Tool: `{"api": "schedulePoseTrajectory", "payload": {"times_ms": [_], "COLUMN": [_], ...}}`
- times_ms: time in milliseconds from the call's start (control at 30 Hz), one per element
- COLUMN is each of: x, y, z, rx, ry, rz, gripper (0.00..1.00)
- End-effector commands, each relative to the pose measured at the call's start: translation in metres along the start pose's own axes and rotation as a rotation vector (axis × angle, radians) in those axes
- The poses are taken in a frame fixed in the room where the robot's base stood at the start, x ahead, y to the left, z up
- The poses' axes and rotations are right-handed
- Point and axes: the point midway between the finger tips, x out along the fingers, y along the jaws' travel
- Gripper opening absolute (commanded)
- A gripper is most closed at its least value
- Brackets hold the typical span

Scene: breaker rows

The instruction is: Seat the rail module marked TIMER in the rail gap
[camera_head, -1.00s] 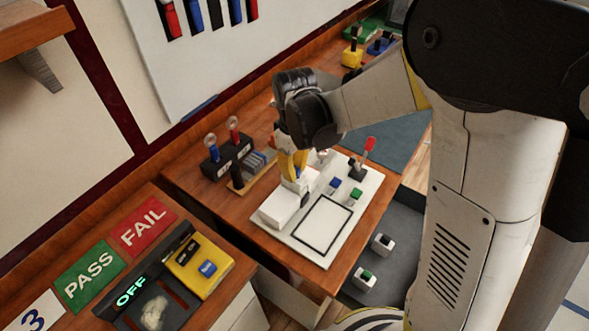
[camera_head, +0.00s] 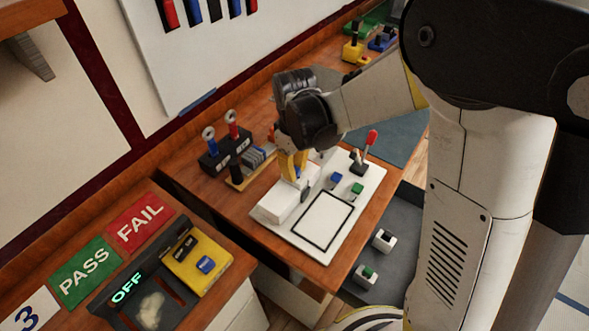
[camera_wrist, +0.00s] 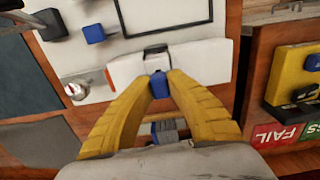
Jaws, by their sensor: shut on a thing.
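My gripper (camera_head: 291,172) has yellow fingers pointing down at the white panel (camera_head: 322,258). In the wrist view the fingertips (camera_wrist: 158,84) are closed on a small piece with a blue part (camera_wrist: 158,87). Its marking cannot be read, so I cannot confirm it is the TIMER module. It is at the near side of a long white raised housing (camera_wrist: 196,62), which also shows in the head view (camera_head: 279,206). A dark part (camera_wrist: 155,50) is just beyond the piece. The fingers hide the rail gap and whether the piece is seated.
The panel carries a blue button (camera_head: 336,178), a green button (camera_head: 357,188) and a red-handled lever (camera_head: 370,142). A black block (camera_head: 222,153) with upright tools stands behind left. Two white modules (camera_head: 384,239) (camera_head: 366,276) lie in the grey tray.

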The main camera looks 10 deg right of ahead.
Motion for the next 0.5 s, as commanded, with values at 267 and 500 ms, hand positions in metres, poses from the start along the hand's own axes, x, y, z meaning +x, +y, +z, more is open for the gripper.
{"api": "schedulePoseTrajectory", "payload": {"times_ms": [267, 500], "x": [0.0003, -0.0074], "y": [0.0000, 0.0000], "z": [0.0000, 0.0000], "rx": [0.000, 0.000], "ry": [0.000, 0.000], "rz": [0.000, 0.000], "gripper": [0.38, 0.38]}}
